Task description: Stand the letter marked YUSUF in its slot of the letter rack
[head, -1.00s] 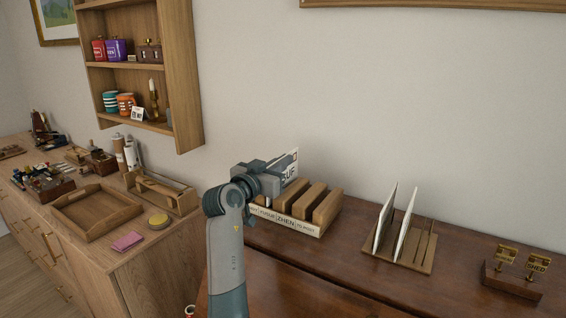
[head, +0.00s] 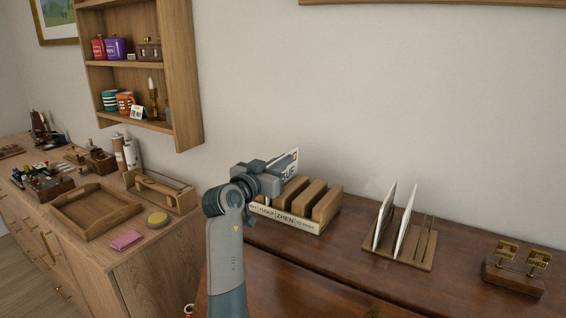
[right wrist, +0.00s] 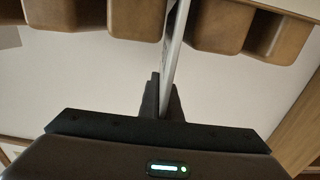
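The letter (head: 290,168) is a thin white card with the letters "UF" showing; the rest of its name is hidden behind my right gripper (head: 273,176). The right gripper is shut on it and holds it upright over the left part of the wooden letter rack (head: 285,219). The rack has several thick wooden dividers and a front strip with names, YUSUF and ZHEN among them. In the right wrist view the letter (right wrist: 176,60) is seen edge-on between the fingers (right wrist: 162,98), its far end between two rack dividers. How deep it sits is hidden. My left gripper is out of view.
On the dark table right of the rack stands a slotted wooden holder (head: 424,250) with two white cards. A small stand with brass tags (head: 513,284) is farther right. A side cabinet at left carries a wooden tray (head: 128,208). A wall shelf (head: 180,80) hangs behind.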

